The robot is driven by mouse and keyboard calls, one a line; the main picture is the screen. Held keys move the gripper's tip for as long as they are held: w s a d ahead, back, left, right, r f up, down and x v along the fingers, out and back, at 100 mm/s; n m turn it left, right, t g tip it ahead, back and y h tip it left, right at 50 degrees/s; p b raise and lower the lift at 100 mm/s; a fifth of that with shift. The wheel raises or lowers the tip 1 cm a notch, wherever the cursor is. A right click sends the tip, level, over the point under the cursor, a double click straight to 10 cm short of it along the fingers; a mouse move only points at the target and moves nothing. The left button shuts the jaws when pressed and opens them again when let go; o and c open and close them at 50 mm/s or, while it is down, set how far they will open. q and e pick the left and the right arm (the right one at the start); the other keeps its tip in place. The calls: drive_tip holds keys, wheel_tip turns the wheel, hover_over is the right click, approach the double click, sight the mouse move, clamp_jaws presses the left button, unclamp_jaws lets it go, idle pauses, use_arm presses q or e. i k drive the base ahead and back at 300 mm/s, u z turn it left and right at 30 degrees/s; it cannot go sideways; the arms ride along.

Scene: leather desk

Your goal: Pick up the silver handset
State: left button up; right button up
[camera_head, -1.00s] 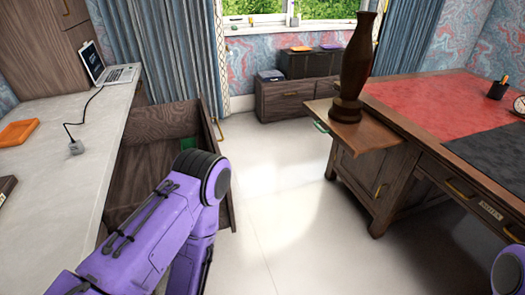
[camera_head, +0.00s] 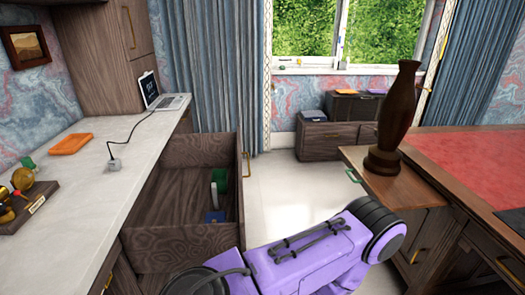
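I cannot make out a silver handset for certain. The open drawer (camera_head: 180,239) at the left holds a green item (camera_head: 219,179) with a small pale, greyish upright thing (camera_head: 214,195) against it, and a small blue item (camera_head: 214,217). The pale thing is too small to identify. Purple links of my own arm cross the bottom of the view, in front of the drawer's lower right side. Neither of my grippers shows, so what they hold is hidden.
At the right, a tall brown vase (camera_head: 397,115) stands on a pull-out board of the red-topped desk (camera_head: 465,160). Free floor (camera_head: 285,195) lies between.

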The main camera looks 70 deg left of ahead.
sight(215, 196)
drive_tip(key=u, duration=0.05)
drive_tip(key=i, duration=1.1)
drive_tip(key=u, duration=2.4)
drive_tip(key=k, duration=0.6)
drive_tip(key=z, duration=0.15)
drive_tip(key=i, duration=1.35)
drive_tip(key=u, duration=0.6)
